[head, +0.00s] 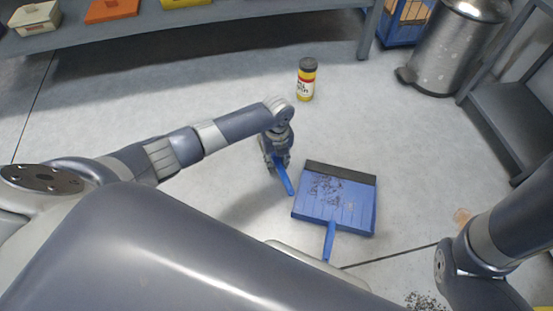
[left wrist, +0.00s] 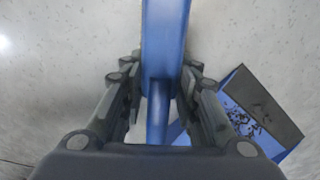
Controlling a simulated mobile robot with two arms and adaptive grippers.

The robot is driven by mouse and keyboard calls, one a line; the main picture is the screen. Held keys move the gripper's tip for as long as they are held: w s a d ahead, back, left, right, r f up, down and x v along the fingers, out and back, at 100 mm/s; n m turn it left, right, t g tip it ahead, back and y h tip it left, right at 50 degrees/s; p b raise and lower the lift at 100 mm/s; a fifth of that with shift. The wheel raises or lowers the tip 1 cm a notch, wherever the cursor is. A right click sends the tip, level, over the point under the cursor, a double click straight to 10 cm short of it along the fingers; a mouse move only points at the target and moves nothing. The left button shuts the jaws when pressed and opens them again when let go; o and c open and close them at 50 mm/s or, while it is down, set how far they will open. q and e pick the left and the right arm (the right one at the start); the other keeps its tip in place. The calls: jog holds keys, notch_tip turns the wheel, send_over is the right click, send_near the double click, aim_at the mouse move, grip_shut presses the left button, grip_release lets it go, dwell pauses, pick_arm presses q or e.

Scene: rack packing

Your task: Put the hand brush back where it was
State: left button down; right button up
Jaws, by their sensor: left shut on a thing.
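The blue hand brush (head: 284,180) is in my left gripper (head: 277,160), in the middle of the head view. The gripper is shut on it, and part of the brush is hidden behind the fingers. In the left wrist view the blue brush (left wrist: 165,40) passes between the two dark fingers (left wrist: 160,90). The brush is to the left of the blue dustpan (head: 345,212). My right arm is at the lower right of the head view, but its gripper is out of view.
The dustpan lies on the floor with dark debris in it. More dark debris (head: 425,301) lies at the lower right. A yellow canister (head: 306,80) stands beyond the gripper. A metal pedal bin (head: 452,50) and a grey shelf (head: 510,110) stand at right.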

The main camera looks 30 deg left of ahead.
pick_arm(q)
jog(key=shift+f, duration=0.35)
jog(key=c, duration=1.2)
grip_release()
jog(key=shift+o, duration=0.2)
